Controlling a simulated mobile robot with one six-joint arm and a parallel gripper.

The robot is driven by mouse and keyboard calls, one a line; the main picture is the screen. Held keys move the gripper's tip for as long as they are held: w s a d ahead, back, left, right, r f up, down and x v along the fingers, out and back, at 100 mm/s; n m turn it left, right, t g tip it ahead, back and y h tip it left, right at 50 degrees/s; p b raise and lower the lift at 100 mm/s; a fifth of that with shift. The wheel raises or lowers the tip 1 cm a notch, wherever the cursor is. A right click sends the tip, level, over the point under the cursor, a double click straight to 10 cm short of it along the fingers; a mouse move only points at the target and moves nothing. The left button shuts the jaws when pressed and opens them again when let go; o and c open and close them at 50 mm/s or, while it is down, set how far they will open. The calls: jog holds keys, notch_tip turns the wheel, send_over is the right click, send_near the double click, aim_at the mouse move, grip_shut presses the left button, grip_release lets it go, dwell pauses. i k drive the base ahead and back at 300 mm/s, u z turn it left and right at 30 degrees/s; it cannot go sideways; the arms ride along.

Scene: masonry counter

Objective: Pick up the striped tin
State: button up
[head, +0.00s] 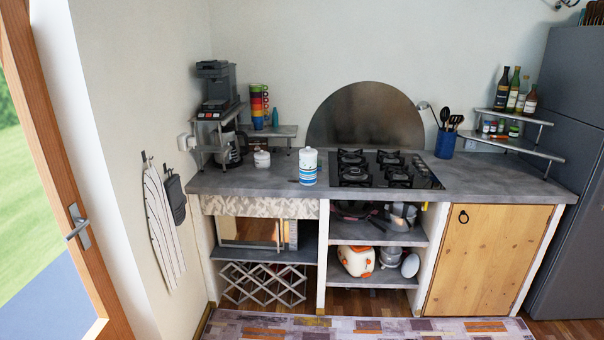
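The striped tin (308,176) stands upright on the grey counter, just left of the hob. Its lower part has blue and white bands, and a white piece sits directly above it; I cannot tell whether that is its lid or a separate thing. A small dark item lies by its left side. My gripper is not in view.
The counter (255,182) has some bare room around the tin. A black gas hob (385,170) is close on its right, and a small white pot (262,159) stands to its left. A coffee machine (216,88) and stacked coloured cups (259,104) are on shelves further left.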

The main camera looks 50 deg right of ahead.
aim_at(308, 166)
jog(key=z, duration=0.1)
jog(key=i, duration=0.95)
jog(key=u, duration=0.05)
